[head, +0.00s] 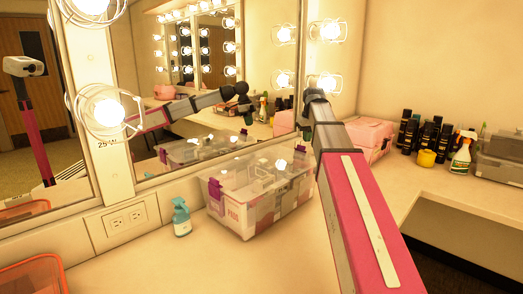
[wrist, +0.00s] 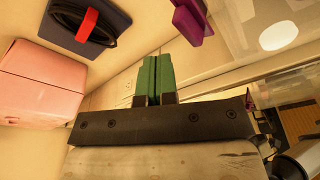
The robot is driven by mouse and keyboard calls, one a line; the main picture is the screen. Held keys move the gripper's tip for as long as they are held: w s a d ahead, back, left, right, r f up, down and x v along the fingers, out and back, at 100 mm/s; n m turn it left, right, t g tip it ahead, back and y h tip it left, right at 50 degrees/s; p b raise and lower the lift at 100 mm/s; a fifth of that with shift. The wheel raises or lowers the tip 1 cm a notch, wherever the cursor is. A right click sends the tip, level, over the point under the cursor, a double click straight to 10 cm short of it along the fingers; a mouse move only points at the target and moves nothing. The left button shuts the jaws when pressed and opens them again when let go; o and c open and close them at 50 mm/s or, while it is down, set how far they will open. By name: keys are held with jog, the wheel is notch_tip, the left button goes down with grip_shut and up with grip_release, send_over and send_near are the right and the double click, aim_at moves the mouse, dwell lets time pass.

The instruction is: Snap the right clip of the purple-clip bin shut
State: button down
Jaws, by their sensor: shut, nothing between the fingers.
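The purple-clip bin (head: 240,216) is a clear lidded box on the counter against the mirror. Its left purple clip (head: 215,189) shows in the head view. My gripper (wrist: 155,80) has green fingers, shut together and empty. The fingers are apart from the clip, to its lower left in the wrist view.
A pink case (head: 366,137) stands right of the bin, also in the wrist view (wrist: 45,88). A dark item with a red band (wrist: 88,24) lies near it. A spray bottle (head: 181,217) stands left of the bin. Dark bottles (head: 425,135) stand farther right.

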jog(key=shift+f, duration=0.2)
jog(key=shift+f, duration=1.45)
jog(key=shift+s+a, duration=0.25)
notch_tip(320, 180, up, 6)
dwell(0.8)
jog(key=shift+r, duration=0.1)
